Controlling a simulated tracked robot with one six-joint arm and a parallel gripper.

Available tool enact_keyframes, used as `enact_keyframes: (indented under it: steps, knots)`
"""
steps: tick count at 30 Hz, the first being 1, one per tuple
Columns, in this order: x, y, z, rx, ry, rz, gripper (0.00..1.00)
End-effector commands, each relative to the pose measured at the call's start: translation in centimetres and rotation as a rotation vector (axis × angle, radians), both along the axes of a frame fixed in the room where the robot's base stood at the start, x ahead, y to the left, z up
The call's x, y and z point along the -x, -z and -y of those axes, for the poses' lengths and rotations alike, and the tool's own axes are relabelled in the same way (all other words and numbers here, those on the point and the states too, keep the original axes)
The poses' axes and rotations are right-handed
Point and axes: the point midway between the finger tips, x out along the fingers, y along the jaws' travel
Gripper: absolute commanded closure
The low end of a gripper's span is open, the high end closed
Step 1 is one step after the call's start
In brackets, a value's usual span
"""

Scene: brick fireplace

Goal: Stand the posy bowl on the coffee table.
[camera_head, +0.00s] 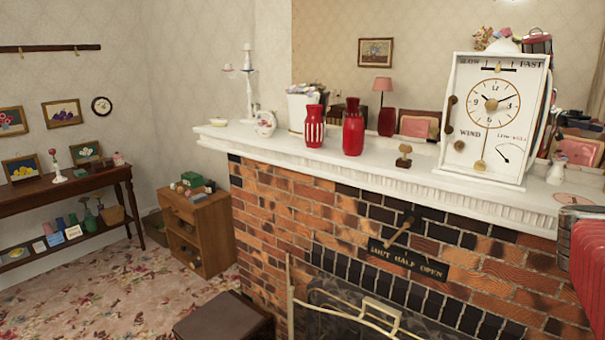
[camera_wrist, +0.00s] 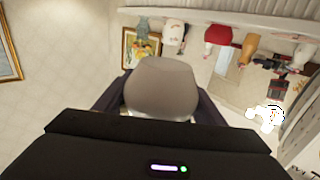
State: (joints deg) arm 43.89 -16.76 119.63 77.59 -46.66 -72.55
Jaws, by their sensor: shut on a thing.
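My gripper (camera_wrist: 160,98) shows in the wrist view, its dark fingers on either side of a plain grey-beige rounded object. This looks like the posy bowl (camera_wrist: 162,82), and my gripper is shut on it. Its inside is hidden, and the wrist picture is turned, so I cannot tell its tilt to the floor. My gripper and the bowl are not clearly visible in the head view. A low dark brown top (camera_head: 224,316) at the bottom of the head view may be the coffee table; its front is cut off.
The white mantelpiece (camera_head: 330,160) carries red vases (camera_head: 353,128) and a large clock (camera_head: 497,118) above the brick fireplace. A fender (camera_head: 345,312) stands in front. A small wooden cabinet (camera_head: 197,228) and side table (camera_head: 85,180) stand left. Open carpet (camera_head: 105,290) lies between.

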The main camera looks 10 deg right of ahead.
Motion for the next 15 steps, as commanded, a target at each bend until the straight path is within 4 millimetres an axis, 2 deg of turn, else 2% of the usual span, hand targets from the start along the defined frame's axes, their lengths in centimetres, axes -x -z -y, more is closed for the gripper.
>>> enact_keyframes:
  steps: [1,8,15]
  knots:
    - [0.2,-0.1,0.0,0.001,0.0,0.002,0.64]
    - [-3.3,1.9,-0.7,0.0,-0.057,0.005,0.64]
    - [-8.1,4.6,-1.8,-0.002,-0.132,0.003,0.64]
